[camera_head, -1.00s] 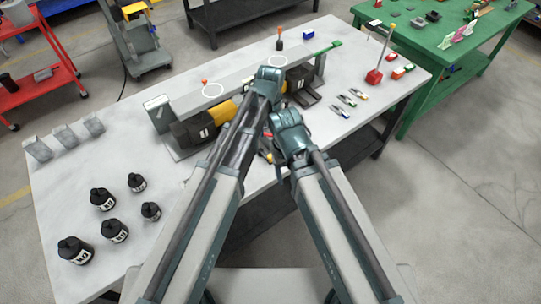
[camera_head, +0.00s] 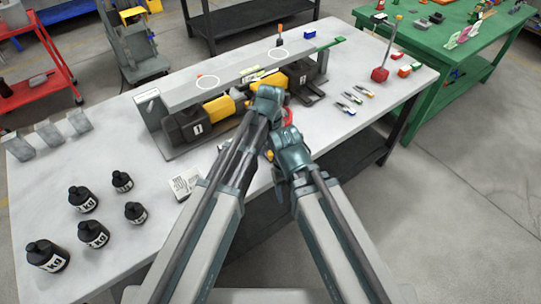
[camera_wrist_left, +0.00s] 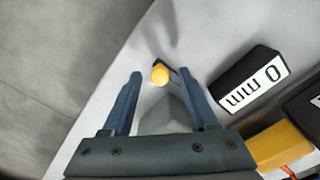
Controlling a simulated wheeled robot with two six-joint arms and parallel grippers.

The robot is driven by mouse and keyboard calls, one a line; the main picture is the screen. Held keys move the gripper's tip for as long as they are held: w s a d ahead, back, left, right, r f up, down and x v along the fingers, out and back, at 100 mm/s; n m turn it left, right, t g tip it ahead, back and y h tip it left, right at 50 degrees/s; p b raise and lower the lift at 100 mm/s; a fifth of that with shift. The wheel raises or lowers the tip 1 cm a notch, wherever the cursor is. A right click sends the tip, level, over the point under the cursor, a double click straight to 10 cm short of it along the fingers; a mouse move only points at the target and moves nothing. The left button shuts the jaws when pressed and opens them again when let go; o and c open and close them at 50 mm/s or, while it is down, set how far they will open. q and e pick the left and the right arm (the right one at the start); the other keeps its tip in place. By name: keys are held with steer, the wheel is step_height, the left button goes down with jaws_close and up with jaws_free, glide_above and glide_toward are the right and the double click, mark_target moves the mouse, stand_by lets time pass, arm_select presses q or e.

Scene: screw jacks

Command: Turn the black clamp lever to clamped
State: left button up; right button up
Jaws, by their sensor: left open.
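My left gripper (camera_wrist_left: 160,75) is open in the left wrist view. A yellow round knob (camera_wrist_left: 160,76) with a short dark bar beside it shows between its fingertips; I cannot tell whether they touch. A grey wedge-shaped part lies lower between the fingers. I cannot tell for sure whether the dark bar is the black clamp lever. In the head view the left wrist (camera_head: 268,102) is at the front of the black-and-yellow jacks (camera_head: 190,124), and its jaws are hidden. My right wrist (camera_head: 290,152) is close beside it; its jaws are not clear.
A black block marked "0 mm" (camera_wrist_left: 250,78) is right of the left gripper. A grey bar (camera_head: 225,82) spans the jacks. Several black weights (camera_head: 95,233) stand at the left, a white card (camera_head: 185,183) lies nearer. Small clamps (camera_head: 350,101) lie right of the jacks.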

arm_select(q)
jaws_close()
stand_by(0.4)
stand_by(1.1)
